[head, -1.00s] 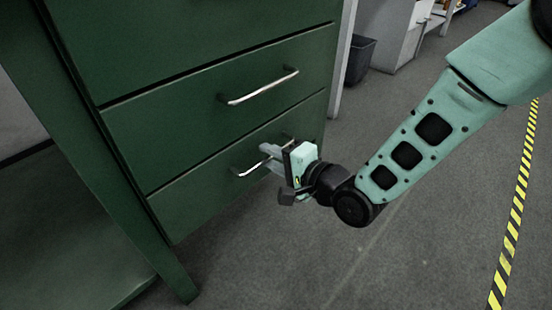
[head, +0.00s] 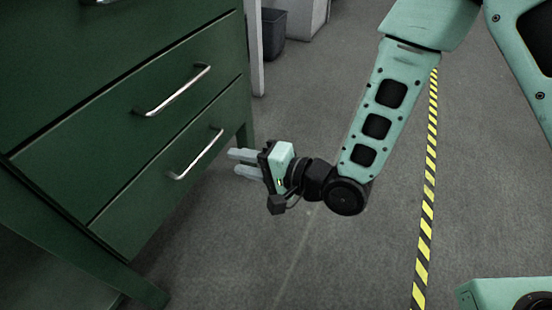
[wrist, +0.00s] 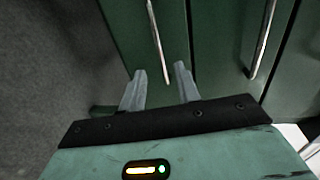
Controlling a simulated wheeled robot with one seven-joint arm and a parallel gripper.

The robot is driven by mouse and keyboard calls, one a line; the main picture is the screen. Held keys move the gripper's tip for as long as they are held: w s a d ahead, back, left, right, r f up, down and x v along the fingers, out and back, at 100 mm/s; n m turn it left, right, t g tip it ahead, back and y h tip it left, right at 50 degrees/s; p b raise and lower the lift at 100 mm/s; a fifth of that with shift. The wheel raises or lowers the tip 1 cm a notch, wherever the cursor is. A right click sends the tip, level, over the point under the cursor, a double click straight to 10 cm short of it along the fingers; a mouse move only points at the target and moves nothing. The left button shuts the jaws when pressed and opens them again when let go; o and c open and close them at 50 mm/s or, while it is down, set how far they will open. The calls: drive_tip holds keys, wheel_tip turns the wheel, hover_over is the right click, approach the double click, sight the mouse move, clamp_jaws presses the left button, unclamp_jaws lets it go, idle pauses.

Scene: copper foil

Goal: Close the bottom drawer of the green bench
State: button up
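The green bench's bottom drawer (head: 140,215) is at the lower left of the head view, with a silver bar handle (head: 196,155). Its front looks about level with the bench frame and the drawer above. My gripper (head: 236,163) is to the right of the handle, apart from it, with two grey fingers spread and nothing between them. In the wrist view the fingers (wrist: 158,82) point toward the green front, and the bottom handle (wrist: 158,42) lies just beyond them.
The drawer above (head: 130,125) also looks shut and has its own silver handle (head: 172,92). A dark bin (head: 271,32) stands at the back. Grey floor (head: 330,255) is clear around my gripper, with a yellow-black tape line (head: 425,215) on the right.

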drive_tip(key=p+v, duration=0.1)
drive_tip(key=v, duration=0.6)
drive_tip(key=shift+p, duration=0.4)
drive_tip(key=shift+d, duration=0.1)
drive_tip(key=s+d+r+n+g+h+p, duration=0.2)
drive_tip(key=d+r+n+g+h+p, duration=0.15)
drive_tip(key=d+r+n+h, duration=0.6)
drive_tip(key=s+d+r+n+g+h+p, duration=0.2)
drive_tip(key=s+d+r+n+h+p, duration=0.3)
drive_tip(key=s+r, duration=0.55)
wheel_tip(320, 180, up, 36)
drive_tip(key=d+m+p, duration=0.1)
drive_tip(key=m+p, duration=0.1)
drive_tip(key=p, duration=3.4)
drive_tip(key=shift+y, duration=0.35)
drive_tip(key=shift+w+d+f+m, duration=0.1)
drive_tip(key=shift+m, duration=0.15)
